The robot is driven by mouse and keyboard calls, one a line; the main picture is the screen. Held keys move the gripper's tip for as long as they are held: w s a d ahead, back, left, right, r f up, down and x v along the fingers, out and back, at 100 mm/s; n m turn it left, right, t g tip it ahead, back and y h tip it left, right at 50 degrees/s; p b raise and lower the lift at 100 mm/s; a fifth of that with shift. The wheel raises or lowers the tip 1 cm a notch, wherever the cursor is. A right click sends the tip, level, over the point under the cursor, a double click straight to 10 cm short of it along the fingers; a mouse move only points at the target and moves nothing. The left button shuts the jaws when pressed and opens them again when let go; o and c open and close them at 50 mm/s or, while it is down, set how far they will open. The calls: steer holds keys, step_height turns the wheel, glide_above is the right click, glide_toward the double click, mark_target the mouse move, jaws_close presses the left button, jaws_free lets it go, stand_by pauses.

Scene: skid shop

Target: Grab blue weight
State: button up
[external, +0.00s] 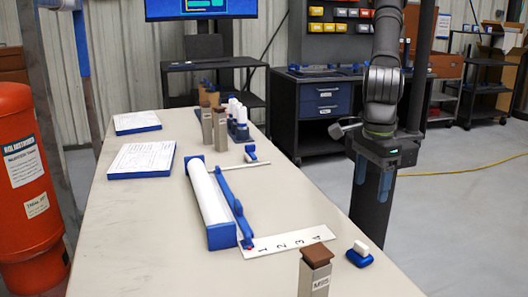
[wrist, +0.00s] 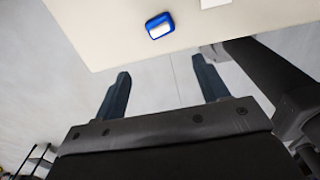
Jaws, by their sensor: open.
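A small blue block with a white top (external: 360,254), which fits the blue weight, sits on the near right part of the table. A blue piece with a white centre (wrist: 159,26) also shows near the table edge in the wrist view and appears to be the same one. A second small blue and white piece (external: 252,154) lies farther back. My gripper (external: 373,198) hangs beyond the table's right edge, apart from the weight, with its fingers pointing down. In the wrist view its two fingers (wrist: 160,68) are spread with nothing between them.
A long blue and white holder (external: 207,205) lies mid-table beside a numbered white strip (external: 287,240). A grey post with a brown cap (external: 315,275) stands left of the near weight. Blue-edged document boards (external: 142,160) lie at left. A red cylinder (external: 30,175) stands beside the table.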

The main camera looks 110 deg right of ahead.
mark_target(361, 244)
step_height(361, 244, down, 12)
steer(key=m, duration=1.5)
steer(key=shift+w+d+f+m, duration=0.1)
steer(key=shift+w+f+m, duration=0.05)
steer(key=shift+m, duration=0.15)
steer(key=shift+f, duration=2.75)
steer(key=shift+r, duration=0.1)
steer(key=c, duration=1.3)
steer(key=shift+r, duration=0.1)
